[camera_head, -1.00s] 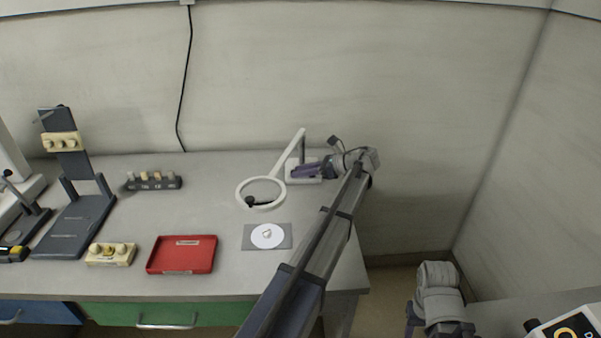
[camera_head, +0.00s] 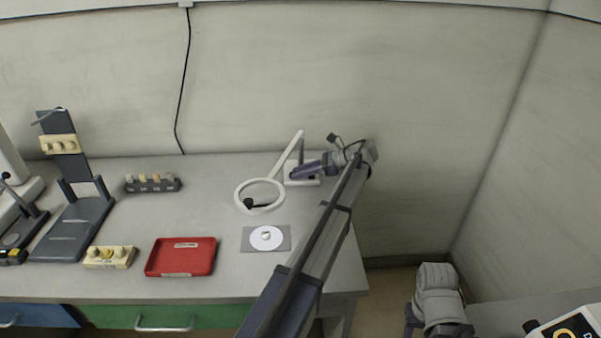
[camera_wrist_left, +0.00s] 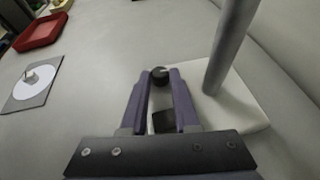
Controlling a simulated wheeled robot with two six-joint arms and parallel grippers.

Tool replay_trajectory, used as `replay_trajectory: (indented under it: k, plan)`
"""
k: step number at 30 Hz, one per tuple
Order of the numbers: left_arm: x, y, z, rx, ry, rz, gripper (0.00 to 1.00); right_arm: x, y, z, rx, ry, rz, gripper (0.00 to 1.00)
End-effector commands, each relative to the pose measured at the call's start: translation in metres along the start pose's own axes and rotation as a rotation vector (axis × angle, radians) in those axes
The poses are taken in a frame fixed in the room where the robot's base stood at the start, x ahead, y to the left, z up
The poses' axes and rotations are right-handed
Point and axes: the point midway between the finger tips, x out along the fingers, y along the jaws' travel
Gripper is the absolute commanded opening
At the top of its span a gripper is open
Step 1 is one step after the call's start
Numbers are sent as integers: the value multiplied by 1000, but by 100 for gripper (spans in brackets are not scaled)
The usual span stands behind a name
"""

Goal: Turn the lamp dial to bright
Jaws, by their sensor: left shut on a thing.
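The lamp (camera_head: 288,152) has a white ring head, a slanted arm and a pale base (camera_head: 318,181) near the table's right end. Its base and grey post also show in the left wrist view (camera_wrist_left: 240,107). My left gripper (camera_head: 291,173), with purple fingers, is low beside the post and partly covers the base. In the left wrist view its fingertips (camera_wrist_left: 160,73) are shut around a small round black dial (camera_wrist_left: 160,76) with a light mark on top. The dial's setting is not readable. My right arm shows at the lower right, but its gripper is not visible.
A grey mat with a white disc (camera_head: 282,243) lies in front of the lamp. A red tray (camera_head: 181,257), a cream block with knobs (camera_head: 110,257), a dark rack (camera_head: 153,184) and a dark stand (camera_head: 70,232) are further left. The wall is close behind.

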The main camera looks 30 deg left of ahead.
Motion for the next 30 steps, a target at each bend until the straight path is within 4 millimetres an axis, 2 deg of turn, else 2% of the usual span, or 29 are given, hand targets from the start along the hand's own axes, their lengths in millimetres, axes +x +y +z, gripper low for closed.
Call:
replay_trajectory:
  k: [1,8,9,20,26,30]
  plan:
    - [0,0,0,0,1,1,33,0,0,0,0,0,0,50]
    - [0,0,0,0,0,0,59,0,0,0,0,0,0,50]
    - [0,0,0,0,0,0,59,0,0,0,0,0,0,50]
    - [-7,0,1,1,0,-2,59,-3,0,0,0,0,0,50]
    - [-31,-1,2,0,0,-2,59,-14,1,1,0,0,0,50]
    - [-55,-2,2,1,1,-2,59,-23,2,1,0,0,0,50]
